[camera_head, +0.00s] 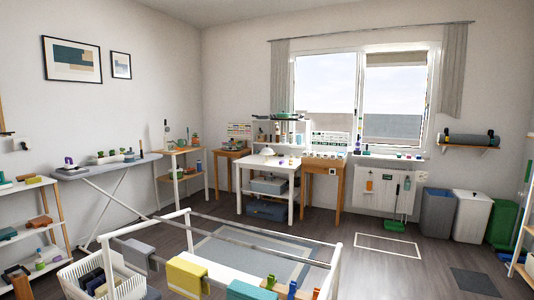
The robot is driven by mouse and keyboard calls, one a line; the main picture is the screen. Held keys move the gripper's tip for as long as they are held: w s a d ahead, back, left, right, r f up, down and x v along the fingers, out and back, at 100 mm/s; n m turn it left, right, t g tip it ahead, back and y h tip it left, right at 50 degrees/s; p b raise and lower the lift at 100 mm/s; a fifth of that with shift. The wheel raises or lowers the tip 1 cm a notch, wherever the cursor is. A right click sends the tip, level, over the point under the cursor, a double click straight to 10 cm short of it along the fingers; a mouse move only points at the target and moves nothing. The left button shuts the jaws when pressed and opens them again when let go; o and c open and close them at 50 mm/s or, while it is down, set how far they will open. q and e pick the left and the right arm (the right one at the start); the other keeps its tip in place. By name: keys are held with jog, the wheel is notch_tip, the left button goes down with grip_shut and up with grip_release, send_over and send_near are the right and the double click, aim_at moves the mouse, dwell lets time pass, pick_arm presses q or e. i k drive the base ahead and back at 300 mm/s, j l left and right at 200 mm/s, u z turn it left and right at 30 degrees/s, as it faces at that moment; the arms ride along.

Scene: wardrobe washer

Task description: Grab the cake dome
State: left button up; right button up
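A small pale dome-shaped item (268,152), which may be the cake dome, sits on the white table (262,162) below the window. It is far off and too small to make out clearly. Neither of my grippers shows in the head view.
A white drying rack (338,252) with yellow and teal cloths stands close in front, a white basket (80,291) at its left. An ironing board (100,168) and shelves stand left. Bins (471,213) stand right. Floor (335,215) is open between rack and table.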

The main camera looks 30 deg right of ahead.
aim_at(266, 150)
jog(key=l+z, duration=0.2)
jog(key=z, duration=0.3)
jog(key=l+z, duration=0.2)
jog(key=z, duration=0.25)
jog(key=l+z, duration=0.25)
jog(key=z, duration=0.25)
jog(key=i+l+z, duration=0.1)
jog(key=i+l, duration=0.35)
jog(key=i+l+z, duration=0.1)
jog(key=i+l, duration=0.3)
jog(key=i, duration=0.15)
jog(key=i+l, duration=0.4)
jog(key=i, duration=0.15)
jog(key=i+j+u, duration=0.1)
jog(key=i+u, duration=0.15)
jog(key=i, duration=0.25)
jog(key=i+u, duration=0.2)
jog(key=i, duration=0.3)
jog(key=i+l+u, duration=0.25)
jog(key=i, duration=0.3)
jog(key=i+l+u, duration=0.2)
jog(key=i, duration=0.3)
jog(key=i+l+u, duration=0.25)
jog(key=i, duration=0.25)
jog(key=i+u, duration=0.3)
jog(key=i, duration=2.45)
